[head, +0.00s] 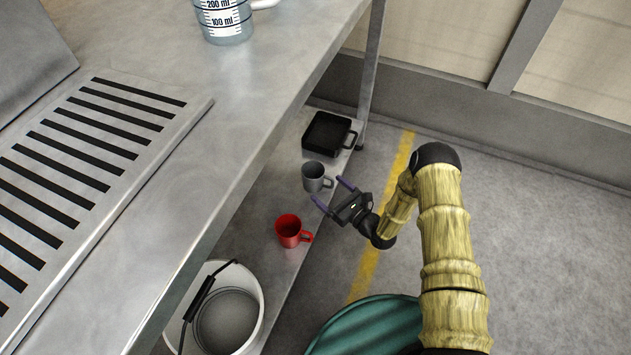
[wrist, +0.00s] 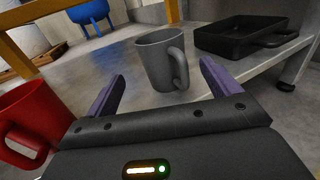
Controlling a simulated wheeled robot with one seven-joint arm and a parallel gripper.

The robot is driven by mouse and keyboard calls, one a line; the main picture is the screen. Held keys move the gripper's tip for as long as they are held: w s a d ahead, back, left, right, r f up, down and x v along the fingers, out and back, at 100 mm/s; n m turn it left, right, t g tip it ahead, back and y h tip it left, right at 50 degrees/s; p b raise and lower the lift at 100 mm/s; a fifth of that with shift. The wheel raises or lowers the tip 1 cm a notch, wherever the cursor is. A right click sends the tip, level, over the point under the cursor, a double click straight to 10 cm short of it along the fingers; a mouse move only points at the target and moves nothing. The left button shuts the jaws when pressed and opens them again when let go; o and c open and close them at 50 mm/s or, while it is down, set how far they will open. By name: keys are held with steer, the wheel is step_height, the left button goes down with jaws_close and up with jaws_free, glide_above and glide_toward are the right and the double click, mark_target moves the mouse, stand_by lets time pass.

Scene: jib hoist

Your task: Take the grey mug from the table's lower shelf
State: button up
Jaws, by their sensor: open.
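The grey mug (head: 315,176) stands upright on the table's lower shelf (head: 268,262), its handle pointing right. In the wrist view the grey mug (wrist: 160,62) stands ahead of my gripper (wrist: 160,82), in line with the gap between the fingers, its handle towards the right finger. My gripper (head: 329,193) is open and empty, with its two purple fingers at the shelf's outer edge, pointing at the mug. The mug looks beyond the fingertips; I cannot tell the exact distance.
A red mug (head: 289,231) stands nearer on the shelf, left of my gripper in the wrist view. A black pan (head: 327,134) is behind the grey mug. A white bucket (head: 228,312) is at the near end. The steel tabletop (head: 215,137) overhangs the shelf.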

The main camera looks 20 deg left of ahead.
mark_target(321, 183)
steer(key=shift+w+a+f+b, duration=0.2)
steer(key=shift+w+a+b, duration=0.1)
steer(key=shift+b, duration=0.2)
steer(key=b+x, duration=0.3)
steer(key=shift+w+a+f, duration=0.2)
steer(key=shift+a+f, duration=0.05)
steer(key=shift+a, duration=0.05)
steer(key=shift+w+a+r, duration=0.2)
steer(key=shift+a, duration=0.1)
steer(key=c, duration=1.1)
